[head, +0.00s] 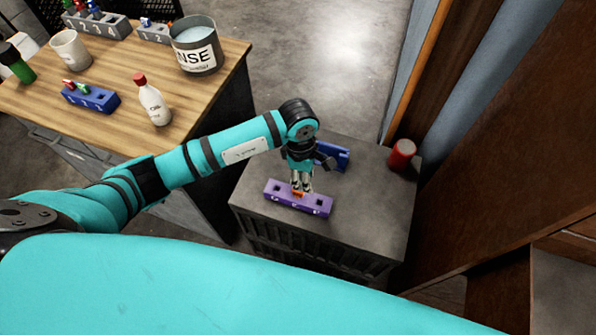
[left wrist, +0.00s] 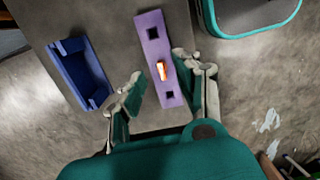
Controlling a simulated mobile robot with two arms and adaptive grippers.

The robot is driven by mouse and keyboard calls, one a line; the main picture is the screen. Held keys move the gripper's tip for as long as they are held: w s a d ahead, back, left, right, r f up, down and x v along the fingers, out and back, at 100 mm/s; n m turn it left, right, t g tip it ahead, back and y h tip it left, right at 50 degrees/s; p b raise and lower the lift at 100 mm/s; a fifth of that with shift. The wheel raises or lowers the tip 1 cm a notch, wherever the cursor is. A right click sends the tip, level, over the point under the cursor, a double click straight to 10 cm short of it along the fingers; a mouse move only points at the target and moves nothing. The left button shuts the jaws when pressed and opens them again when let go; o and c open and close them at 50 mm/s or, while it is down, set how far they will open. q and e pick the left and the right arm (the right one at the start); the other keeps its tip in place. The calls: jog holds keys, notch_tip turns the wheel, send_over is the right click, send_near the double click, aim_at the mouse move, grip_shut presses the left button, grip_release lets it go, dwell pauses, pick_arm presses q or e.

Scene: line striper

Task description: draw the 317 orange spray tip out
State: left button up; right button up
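The orange spray tip (left wrist: 162,70) sits in the middle slot of a purple holder block (left wrist: 152,35), with a dark square hole on either side. In the head view the purple block (head: 275,192) lies on the grey cabinet top, and the orange tip (head: 297,193) is mostly covered by my gripper. My left gripper (head: 301,184) points down over the block. In the left wrist view its fingers (left wrist: 160,72) are apart, one on each side of the tip, with visible gaps to it. Any number on the block is unreadable. My right gripper is not in view.
A blue open holder (left wrist: 78,72) lies beside the purple block. A red can (head: 402,155) stands at the back right of the grey cabinet (head: 350,225). The wooden table at left holds a rinse can (head: 196,50), a bottle (head: 153,103), a mug (head: 70,50) and a blue rack (head: 90,98).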

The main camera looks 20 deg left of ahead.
pick_arm(q)
jog(key=shift+y, duration=0.6)
jog(key=f+b, duration=0.2)
jog(key=f, duration=0.1)
jog(key=a+f+b, duration=0.1)
jog(key=f+b, duration=0.2)
jog(key=a+f+b, duration=0.1)
jog(key=f+b, duration=0.1)
jog(key=f, duration=0.2)
jog(key=shift+w+a+b, duration=0.15)
jog(key=shift+w+b, duration=0.15)
jog(key=shift+b, duration=0.05)
jog(key=shift+r, duration=0.1)
grip_shut()
